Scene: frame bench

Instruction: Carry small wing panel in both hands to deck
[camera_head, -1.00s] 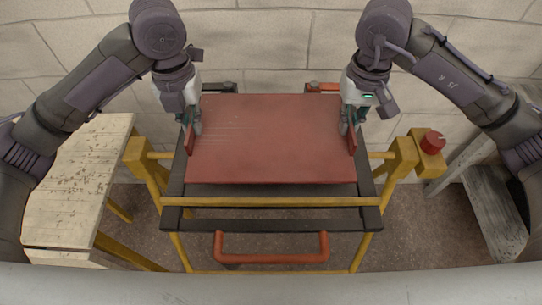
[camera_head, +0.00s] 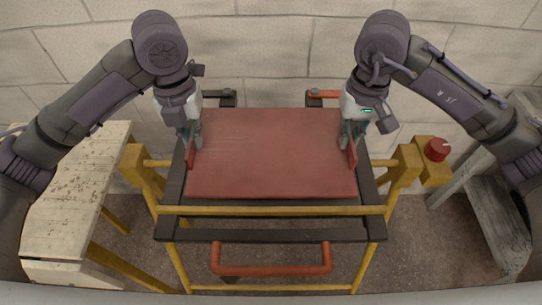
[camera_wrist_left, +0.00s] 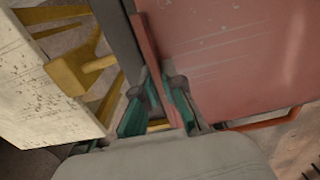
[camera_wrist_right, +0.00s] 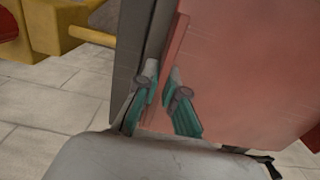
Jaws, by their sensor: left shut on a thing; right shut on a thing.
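The small wing panel (camera_head: 270,150) is a flat dull-red plate with upright red lips at its left and right sides. It is level over the black-topped yellow frame (camera_head: 270,235); I cannot tell whether it touches it. My left gripper (camera_head: 192,146) is shut on the left lip, and my right gripper (camera_head: 350,145) on the right lip. The panel also fills much of the left wrist view (camera_wrist_left: 235,50) and the right wrist view (camera_wrist_right: 245,75). The panel hides most of the frame top. Which surface is the deck is not marked.
A worn pale table (camera_head: 75,185) stands at the left. A red button on a yellow box (camera_head: 436,150) and a grey wooden stand (camera_head: 490,200) are at the right. A red handle (camera_head: 270,260) juts from the frame's near side. A block wall stands behind.

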